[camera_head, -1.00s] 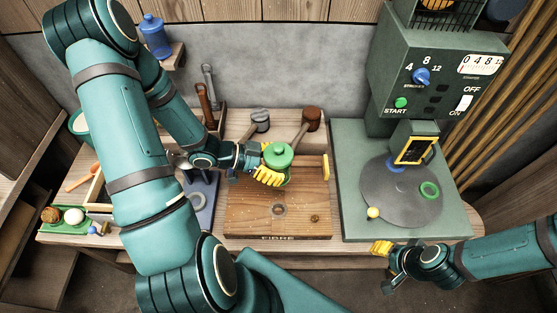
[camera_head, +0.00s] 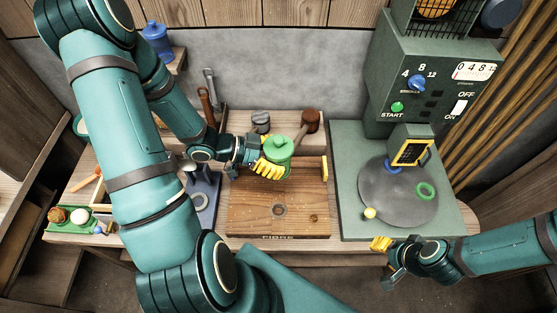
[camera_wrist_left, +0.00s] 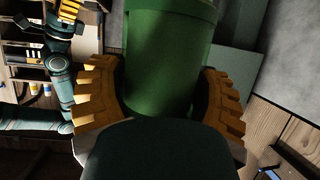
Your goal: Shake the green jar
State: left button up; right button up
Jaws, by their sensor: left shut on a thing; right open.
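The green jar (camera_head: 280,148), with a knobbed lid, is held upright over the back part of the wooden board marked FIBRE (camera_head: 290,215). My left gripper (camera_head: 271,168) is shut on it, with yellow fingers around its lower body. In the left wrist view the green jar (camera_wrist_left: 165,62) fills the middle between the two yellow fingers. Its base is partly hidden by the fingers, and I cannot tell how far it is above the board. My right gripper (camera_head: 381,244) is open and empty at the front edge, below the green machine.
Mallets (camera_head: 311,118) lie behind the board. A blue jar (camera_head: 156,42) sits on a wall shelf. The board's front half is clear.

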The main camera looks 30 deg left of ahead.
pick_arm(q)
notch_tip(320, 180, down, 7)
jog(key=b, duration=0.5)
dwell(0.5)
